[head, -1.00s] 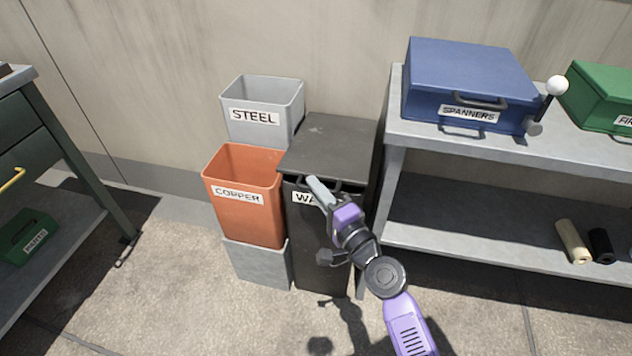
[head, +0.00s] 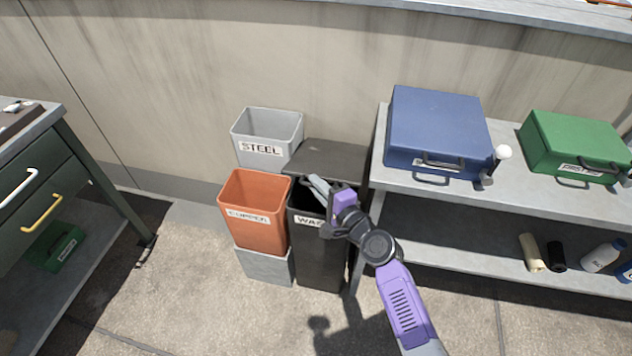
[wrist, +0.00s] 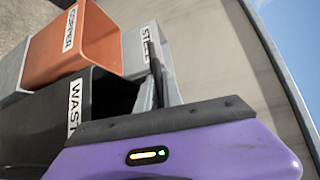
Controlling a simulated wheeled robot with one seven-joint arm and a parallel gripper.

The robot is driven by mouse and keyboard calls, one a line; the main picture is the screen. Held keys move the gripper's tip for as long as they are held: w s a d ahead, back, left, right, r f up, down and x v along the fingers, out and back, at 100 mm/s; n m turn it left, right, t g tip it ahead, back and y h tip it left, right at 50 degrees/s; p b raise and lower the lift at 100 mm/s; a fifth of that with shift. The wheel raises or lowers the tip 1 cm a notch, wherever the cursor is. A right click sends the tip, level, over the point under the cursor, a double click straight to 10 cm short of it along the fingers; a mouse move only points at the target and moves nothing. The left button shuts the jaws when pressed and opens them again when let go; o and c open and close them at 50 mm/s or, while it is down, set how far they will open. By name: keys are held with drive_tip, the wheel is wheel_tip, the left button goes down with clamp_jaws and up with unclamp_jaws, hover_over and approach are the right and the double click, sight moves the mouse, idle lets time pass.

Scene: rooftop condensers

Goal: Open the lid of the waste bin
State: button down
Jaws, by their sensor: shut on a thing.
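The waste bin (head: 322,255) is a tall black bin with a "WASTE" label, partly covered by my arm in the head view. Its dark lid (head: 330,155) is raised at the front, with a dark gap between it and the rim. My gripper (head: 317,184) is at the lid's front edge and is shut on the lid's handle, which is mostly hidden by the fingers. The wrist view shows the labelled bin (wrist: 84,125) with its dark opening beside the grey fingers and a dark bar, likely the handle.
An orange copper bin (head: 255,225) and a grey steel bin (head: 268,135) stand close on the left. A shelf (head: 440,205) with a blue spanners case (head: 437,130) and a green case (head: 575,145) stands close on the right. A drawer cabinet (head: 75,165) is at far left.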

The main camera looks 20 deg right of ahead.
drive_tip(key=shift+m+g, duration=0.8)
drive_tip(key=shift+g, duration=0.1)
drive_tip(key=w+d+r+p, duration=0.1)
drive_tip(key=r+p, duration=0.1)
drive_tip(key=p, duration=0.1)
drive_tip(key=w+d+r+p, duration=0.1)
drive_tip(key=r+p, duration=0.2)
drive_tip(key=w+r+p, duration=0.1)
drive_tip(key=r+p, duration=0.2)
drive_tip(key=p, duration=0.1)
drive_tip(key=shift+w+d, duration=0.3)
drive_tip(key=shift+d, duration=0.1)
drive_tip(key=w+d+r, duration=0.6)
drive_tip(key=w, duration=0.3)
drive_tip(key=w+d+r+m+g+p, duration=0.1)
drive_tip(key=w+d+r, duration=0.5)
drive_tip(key=w, duration=0.2)
drive_tip(key=shift+w+d+r+g+y, duration=0.3)
drive_tip(key=shift+w+d+r, duration=0.05)
drive_tip(key=shift+d+r, duration=0.05)
drive_tip(key=c, duration=1.5)
unclamp_jaws()
